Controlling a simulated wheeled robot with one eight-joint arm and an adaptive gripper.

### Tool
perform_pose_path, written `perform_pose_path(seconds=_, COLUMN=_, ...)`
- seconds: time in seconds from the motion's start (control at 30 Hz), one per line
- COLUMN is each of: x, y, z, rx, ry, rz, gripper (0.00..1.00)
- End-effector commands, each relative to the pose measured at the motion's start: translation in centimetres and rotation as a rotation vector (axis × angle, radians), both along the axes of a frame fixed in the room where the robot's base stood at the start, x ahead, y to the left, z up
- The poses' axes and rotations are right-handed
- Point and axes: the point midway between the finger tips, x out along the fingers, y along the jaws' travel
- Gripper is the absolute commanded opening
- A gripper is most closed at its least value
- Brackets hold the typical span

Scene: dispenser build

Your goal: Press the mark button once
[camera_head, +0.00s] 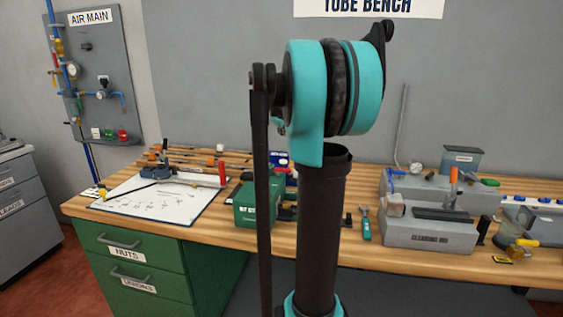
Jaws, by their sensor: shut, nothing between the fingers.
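I cannot pick out a button whose label reads as mark. The AIR MAIN panel (88,60) on the left wall has a green button-like part (109,133) and a red one (122,134) along its bottom; their small labels are unreadable. A grey machine (430,236) with a plate on its front stands on the right of the bench, with an orange-topped lever (453,178) on it. My arm's teal joint and dark links fill the middle of the view and hide part of the bench. My gripper is not in view.
The wooden bench (235,229) holds a white drawing sheet (158,197) at left, a green box (245,205), and a teal-handled tool (366,226). A lidded container (461,158) stands behind the grey machine. Green drawers (137,258) are below the bench.

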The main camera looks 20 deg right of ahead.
Motion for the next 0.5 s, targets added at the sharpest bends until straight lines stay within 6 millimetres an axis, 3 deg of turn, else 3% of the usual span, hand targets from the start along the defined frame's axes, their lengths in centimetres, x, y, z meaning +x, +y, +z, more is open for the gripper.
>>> perform_pose_path(seconds=0.23, x=0.0, y=0.0, z=-1.1, rx=0.0, ry=0.0, rz=0.0, gripper=0.0)
perform_pose_path(seconds=0.5, x=0.0, y=0.0, z=-4.5, rx=0.001, ry=0.0, rz=0.001, gripper=0.0)
